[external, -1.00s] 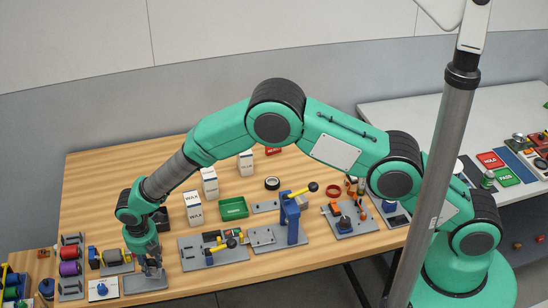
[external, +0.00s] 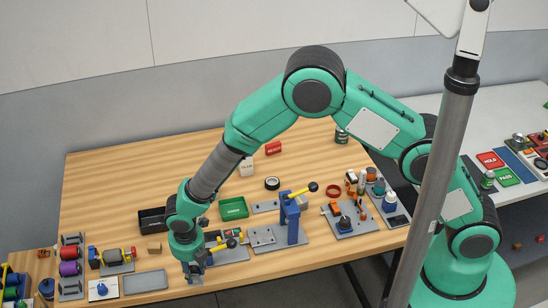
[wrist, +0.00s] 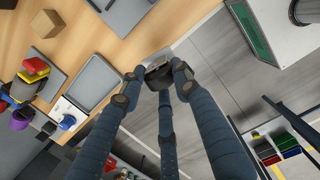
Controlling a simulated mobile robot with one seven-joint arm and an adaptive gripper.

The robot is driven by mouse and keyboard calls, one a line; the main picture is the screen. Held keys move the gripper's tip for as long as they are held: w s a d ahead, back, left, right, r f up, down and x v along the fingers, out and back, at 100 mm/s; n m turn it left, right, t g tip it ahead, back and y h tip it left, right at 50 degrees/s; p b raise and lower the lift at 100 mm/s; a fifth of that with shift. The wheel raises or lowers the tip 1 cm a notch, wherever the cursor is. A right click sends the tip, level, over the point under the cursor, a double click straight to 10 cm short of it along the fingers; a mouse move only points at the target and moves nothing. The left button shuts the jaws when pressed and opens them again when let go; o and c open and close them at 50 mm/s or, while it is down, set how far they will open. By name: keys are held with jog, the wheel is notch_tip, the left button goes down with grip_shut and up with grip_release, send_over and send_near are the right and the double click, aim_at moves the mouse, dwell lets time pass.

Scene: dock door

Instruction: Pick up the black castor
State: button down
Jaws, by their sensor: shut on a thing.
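My gripper (external: 194,277) is over the front edge of the wooden table in the external view. In the wrist view its fingers (wrist: 158,82) are closed around the black castor (wrist: 158,76), a small dark piece with a greyish part beside it. The floor shows beyond it in that view. The fingers hide much of the castor, and in the external view I cannot make it out clearly. The shallow grey tray (external: 145,282) to the left of my gripper is empty; it also shows in the wrist view (wrist: 92,82).
A small wooden block (external: 154,248) and a black bin (external: 150,221) lie behind the tray. Coloured spools (external: 69,268) stand at left. A green tray (external: 233,208) and a blue clamp stand (external: 292,220) are to the right. The wooden table (external: 110,180) is bare at back left.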

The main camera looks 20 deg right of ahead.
jog(key=shift+s+d, duration=0.35)
jog(key=shift+d, duration=0.3)
